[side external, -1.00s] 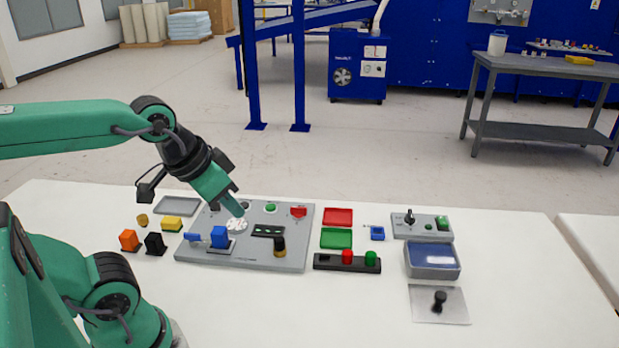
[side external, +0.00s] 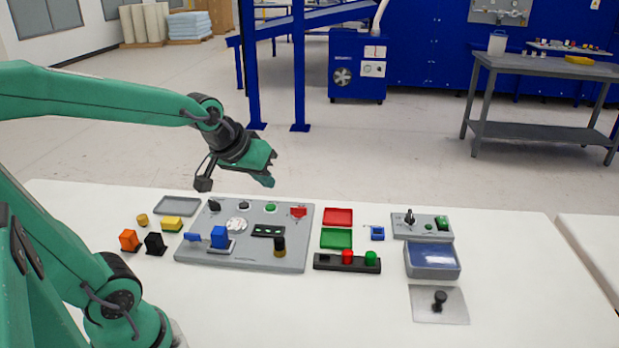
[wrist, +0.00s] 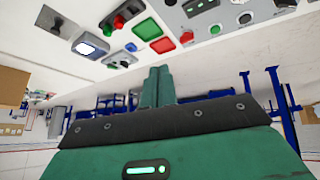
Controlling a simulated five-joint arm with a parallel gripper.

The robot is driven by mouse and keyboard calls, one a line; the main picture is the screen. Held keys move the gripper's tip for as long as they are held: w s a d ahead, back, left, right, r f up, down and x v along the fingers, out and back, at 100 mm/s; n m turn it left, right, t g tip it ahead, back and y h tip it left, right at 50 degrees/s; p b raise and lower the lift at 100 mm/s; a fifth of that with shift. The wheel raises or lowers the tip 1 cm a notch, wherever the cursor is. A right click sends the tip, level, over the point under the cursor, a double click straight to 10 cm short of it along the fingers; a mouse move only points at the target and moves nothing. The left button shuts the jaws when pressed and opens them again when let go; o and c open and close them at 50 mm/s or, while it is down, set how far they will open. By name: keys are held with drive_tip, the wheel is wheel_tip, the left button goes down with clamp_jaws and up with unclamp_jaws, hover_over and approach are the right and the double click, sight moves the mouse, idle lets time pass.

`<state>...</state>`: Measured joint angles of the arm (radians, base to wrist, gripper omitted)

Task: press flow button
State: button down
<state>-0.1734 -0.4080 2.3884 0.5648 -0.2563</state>
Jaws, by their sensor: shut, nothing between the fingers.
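A grey control panel (side external: 225,258) lies on the white table. Along its far edge are a black knob (side external: 214,205), a green round button (side external: 270,207) and a red button (side external: 298,211). A white round gauge, a blue block and a black-and-brass knob are on its middle and near part. I cannot read which control is the flow button. My gripper (side external: 266,171) is shut and empty, raised above the panel's far side, touching nothing. In the wrist view, its shut fingers (wrist: 157,85) show, with the panel's red button (wrist: 186,37) and green button (wrist: 215,29) beyond.
Right of the panel are a red tray (side external: 338,217), a green tray (side external: 336,239) and a black box with red and green buttons (side external: 346,265). Farther right are a grey switch box (side external: 421,231) and a blue-topped bin (side external: 433,262). Small blocks lie at left.

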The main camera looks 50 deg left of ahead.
drive_tip(key=w+a+f+n+y, duration=0.1)
drive_tip(key=w+a+f+n, duration=0.3)
drive_tip(key=w+a, duration=0.35)
drive_tip(key=n+t+y, duration=0.1)
drive_tip(key=n+y, duration=0.1)
drive_tip(key=n, duration=0.3)
hover_over(269, 209)
wheel_tip(269, 209, down, 6)
drive_tip(key=shift+f, duration=0.25)
drive_tip(key=shift+f, duration=0.15)
drive_tip(key=shift+f, duration=4.25)
drive_tip(key=shift+f, duration=0.15)
drive_tip(key=shift+f, duration=0.3)
drive_tip(key=shift+f, duration=0.45)
drive_tip(key=shift+r, duration=0.85)
